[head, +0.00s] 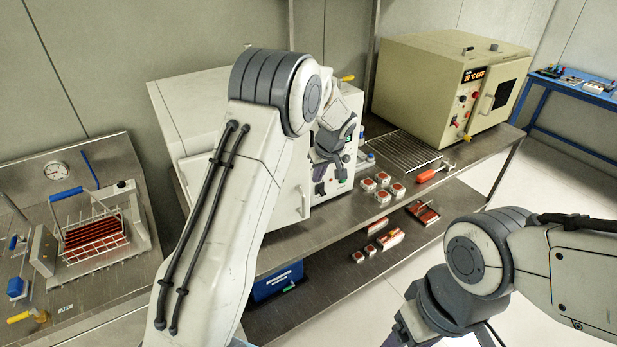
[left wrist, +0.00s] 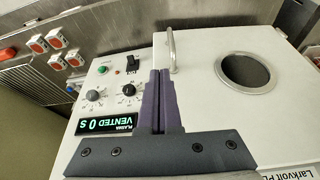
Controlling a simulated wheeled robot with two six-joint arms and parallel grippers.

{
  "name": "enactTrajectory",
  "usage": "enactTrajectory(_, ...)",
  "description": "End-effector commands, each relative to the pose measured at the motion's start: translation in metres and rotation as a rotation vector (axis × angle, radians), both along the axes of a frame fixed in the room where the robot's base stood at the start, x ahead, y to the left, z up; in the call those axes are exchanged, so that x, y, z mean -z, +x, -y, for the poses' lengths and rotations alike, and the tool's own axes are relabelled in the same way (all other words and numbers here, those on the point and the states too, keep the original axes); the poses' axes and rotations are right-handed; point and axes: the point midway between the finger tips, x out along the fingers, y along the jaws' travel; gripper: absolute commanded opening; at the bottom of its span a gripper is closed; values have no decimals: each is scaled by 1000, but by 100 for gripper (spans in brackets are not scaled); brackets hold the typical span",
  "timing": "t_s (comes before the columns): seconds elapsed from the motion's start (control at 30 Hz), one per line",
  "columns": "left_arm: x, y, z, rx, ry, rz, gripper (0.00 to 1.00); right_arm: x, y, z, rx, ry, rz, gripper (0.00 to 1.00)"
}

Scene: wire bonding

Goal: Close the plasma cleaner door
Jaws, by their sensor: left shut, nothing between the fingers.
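The plasma cleaner (head: 175,105) is a white box on the steel bench, mostly hidden behind my left arm in the head view. Its door (head: 292,205) shows beside that arm, with a handle at its right edge. In the left wrist view the door (left wrist: 210,110) has a round dark window and a metal bar handle (left wrist: 172,50). It stands beside the control panel (left wrist: 105,95); I cannot tell whether a gap is left. My left gripper (head: 330,178) is shut and empty in front of the panel, its fingertips (left wrist: 160,75) near the handle. My right gripper (head: 405,335) is partly cut off.
The display (left wrist: 107,122) reads PLASMA VENTED 0 S. A beige oven (head: 430,85) stands at the back right. A wire rack (head: 405,150), several small red-topped parts (head: 383,180) and a red-handled tool (head: 430,175) lie right of the cleaner. A wire basket (head: 95,240) is at left.

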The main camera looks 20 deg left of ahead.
Motion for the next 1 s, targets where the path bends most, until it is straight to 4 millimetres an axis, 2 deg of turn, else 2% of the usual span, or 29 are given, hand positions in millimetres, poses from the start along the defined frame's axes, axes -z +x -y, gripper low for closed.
enactTrajectory(0.03, 7, 1, -3, 1, 2, -8, 0, -8, 0, 0, -1, 0, 0, 69)
enactTrajectory(0.37, 72, 19, -20, 3, -1, -7, 0, -37, 0, 0, -6, 0, 1, 69)
enactTrajectory(0.4, 66, 26, -26, 0, -1, -1, 0, -45, 0, 0, -7, 0, 1, 69)
enactTrajectory(0.6, 68, 41, -42, 1, 0, -3, 0, -60, 0, 0, -10, 0, 1, 69)
enactTrajectory(1.0, 71, 47, -48, 4, 0, -2, 0, -62, 0, 0, -11, 0, 1, 69)
